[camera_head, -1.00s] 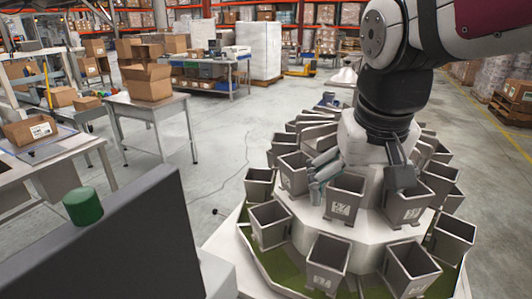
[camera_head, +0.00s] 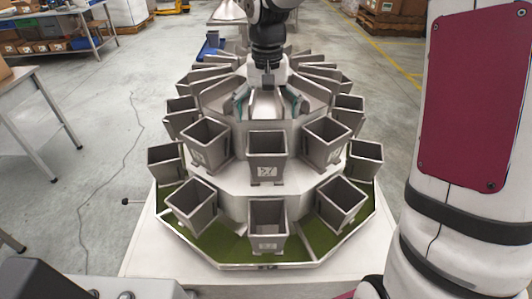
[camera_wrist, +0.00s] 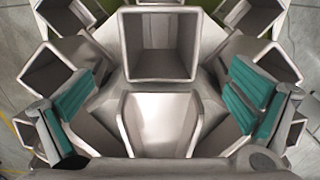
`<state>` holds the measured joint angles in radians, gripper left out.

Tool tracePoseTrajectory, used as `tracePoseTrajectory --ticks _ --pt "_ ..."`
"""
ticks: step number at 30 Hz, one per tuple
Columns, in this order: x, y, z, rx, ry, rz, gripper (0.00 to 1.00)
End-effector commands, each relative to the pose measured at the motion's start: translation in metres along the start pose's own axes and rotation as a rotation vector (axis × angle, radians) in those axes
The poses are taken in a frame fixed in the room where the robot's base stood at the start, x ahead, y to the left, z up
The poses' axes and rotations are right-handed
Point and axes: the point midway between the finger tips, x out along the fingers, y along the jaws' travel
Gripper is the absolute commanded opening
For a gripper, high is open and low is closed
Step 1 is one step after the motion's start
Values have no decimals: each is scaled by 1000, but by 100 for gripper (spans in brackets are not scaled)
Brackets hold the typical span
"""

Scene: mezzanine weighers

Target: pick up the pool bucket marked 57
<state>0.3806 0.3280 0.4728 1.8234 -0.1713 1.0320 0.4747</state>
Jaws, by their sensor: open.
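The pool bucket marked 57 (camera_head: 267,147) is the grey, square, open-topped bucket at the front middle of the weigher's upper ring. Its label faces the head camera. In the wrist view, the bucket (camera_wrist: 160,45) at top centre appears to be this one, and it looks empty. My gripper (camera_head: 266,103) is open and points down behind and above the bucket. Its teal-padded fingers (camera_wrist: 162,98) are spread wide to either side of a pale metal chute just behind the bucket. They hold nothing, and I cannot see them touching the bucket.
Similar buckets crowd both sides, such as a left neighbour (camera_head: 205,143) and a right neighbour (camera_head: 327,142). A lower ring has a bucket (camera_head: 267,226) directly below. The white, green-floored base (camera_head: 145,245) surrounds the weigher. A table (camera_head: 35,95) stands left, with open floor between.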

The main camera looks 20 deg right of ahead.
Motion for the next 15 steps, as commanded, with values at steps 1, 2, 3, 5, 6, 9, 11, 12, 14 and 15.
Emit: tracePoseTrajectory --ticks 1,2,3,5,6,9,11,12,14,15 --pt "10 0 2 -1 -4 0 100" --pt "15 0 2 -1 -4 0 100" --pt "20 0 1 -2 -3 1 100" --pt "27 0 1 0 -2 0 100" --pt "31 0 1 0 -2 0 100" --pt "36 0 0 -1 1 0 100" --pt "39 0 1 -2 0 0 100" --pt "42 0 1 -2 -2 0 100" --pt "49 1 2 -2 -3 -1 100" --pt "55 1 2 -2 -4 -1 100"
